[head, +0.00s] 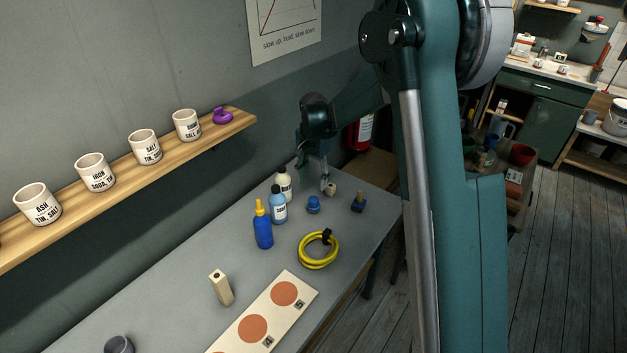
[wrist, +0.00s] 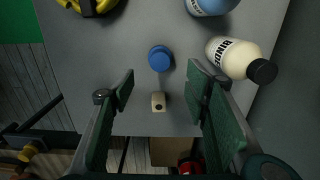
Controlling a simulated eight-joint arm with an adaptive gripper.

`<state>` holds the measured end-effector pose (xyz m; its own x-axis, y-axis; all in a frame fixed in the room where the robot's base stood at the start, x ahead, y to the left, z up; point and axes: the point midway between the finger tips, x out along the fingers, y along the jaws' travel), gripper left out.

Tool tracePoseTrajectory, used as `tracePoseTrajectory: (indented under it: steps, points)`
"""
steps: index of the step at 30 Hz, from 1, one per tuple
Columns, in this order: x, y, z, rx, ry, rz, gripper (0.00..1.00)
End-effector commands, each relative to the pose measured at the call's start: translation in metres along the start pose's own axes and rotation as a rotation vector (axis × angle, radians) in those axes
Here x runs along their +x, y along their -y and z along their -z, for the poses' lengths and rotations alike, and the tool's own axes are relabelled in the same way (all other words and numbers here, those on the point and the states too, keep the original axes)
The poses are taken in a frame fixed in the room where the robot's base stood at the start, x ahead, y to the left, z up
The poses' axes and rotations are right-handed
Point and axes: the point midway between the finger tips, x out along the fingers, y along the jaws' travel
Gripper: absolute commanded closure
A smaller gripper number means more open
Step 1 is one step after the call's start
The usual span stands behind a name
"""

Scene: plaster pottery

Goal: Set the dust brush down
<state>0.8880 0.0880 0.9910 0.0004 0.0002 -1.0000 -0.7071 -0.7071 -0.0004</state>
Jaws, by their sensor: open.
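My gripper (head: 325,187) is low over the far end of the grey table. In the wrist view its two fingers (wrist: 160,88) are spread apart, with visible gaps on both sides of a small beige piece (wrist: 158,101) with a dark hole. This piece also shows just beside the fingers in the head view (head: 331,190). It looks upright on the table. It may be the dust brush's handle, but I see no bristles and cannot be sure.
A white bottle (head: 285,184), light blue bottle (head: 279,207), blue bottle (head: 263,230) and yellow coil (head: 319,250) stand near. A spotted board (head: 270,312) lies nearer.

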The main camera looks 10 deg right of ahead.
Motion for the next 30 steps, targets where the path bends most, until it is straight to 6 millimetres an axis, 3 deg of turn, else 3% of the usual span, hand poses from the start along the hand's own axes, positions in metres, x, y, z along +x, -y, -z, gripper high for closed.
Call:
tracePoseTrajectory:
  steps: [11, 17, 30]
  points:
    - [-0.001, -0.001, 0.0, -0.001, -0.001, 0.001, 0.53]
    - [-0.013, -0.007, -0.003, -0.016, -0.008, 0.009, 0.53]
    - [-0.082, -0.052, -0.026, -0.112, -0.061, 0.065, 0.53]
